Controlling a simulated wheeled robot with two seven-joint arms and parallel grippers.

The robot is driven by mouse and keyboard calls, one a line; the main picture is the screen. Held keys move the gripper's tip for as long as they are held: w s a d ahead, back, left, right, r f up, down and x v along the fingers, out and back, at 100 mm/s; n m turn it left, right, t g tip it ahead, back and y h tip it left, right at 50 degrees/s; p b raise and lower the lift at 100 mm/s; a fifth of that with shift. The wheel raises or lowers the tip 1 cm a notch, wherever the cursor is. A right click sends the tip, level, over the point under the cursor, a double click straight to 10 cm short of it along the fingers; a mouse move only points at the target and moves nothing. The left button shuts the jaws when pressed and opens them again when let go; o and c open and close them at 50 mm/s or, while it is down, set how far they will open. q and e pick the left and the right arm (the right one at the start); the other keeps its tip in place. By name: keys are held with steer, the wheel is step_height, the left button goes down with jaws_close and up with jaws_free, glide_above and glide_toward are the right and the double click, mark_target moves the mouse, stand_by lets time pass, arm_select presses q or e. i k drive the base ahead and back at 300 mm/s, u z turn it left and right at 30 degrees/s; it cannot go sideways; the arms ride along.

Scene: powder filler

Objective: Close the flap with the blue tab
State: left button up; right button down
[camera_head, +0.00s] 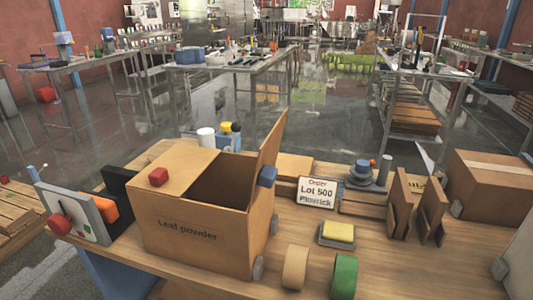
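An open cardboard box (190,235) marked "Leaf powder" stands on the wooden table, left of the middle. Its left flap, with a red tab (158,177), lies folded down over the left part of the opening. Its right flap (270,145) stands up, leaning slightly outward to the right. The blue tab (267,176) is on the outer face of this upright flap, low down. The dark inside of the box shows between the flaps. Neither of my grippers is in view.
A dial device (75,212) with a red knob stands left of the box. Another carton (490,185) is at far right.

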mark_target(265, 175)
steer(key=u, duration=0.45)
steer(key=k, duration=0.95)
steer(key=z, duration=0.5)
steer(key=i, duration=0.5)
steer(key=z, duration=0.4)
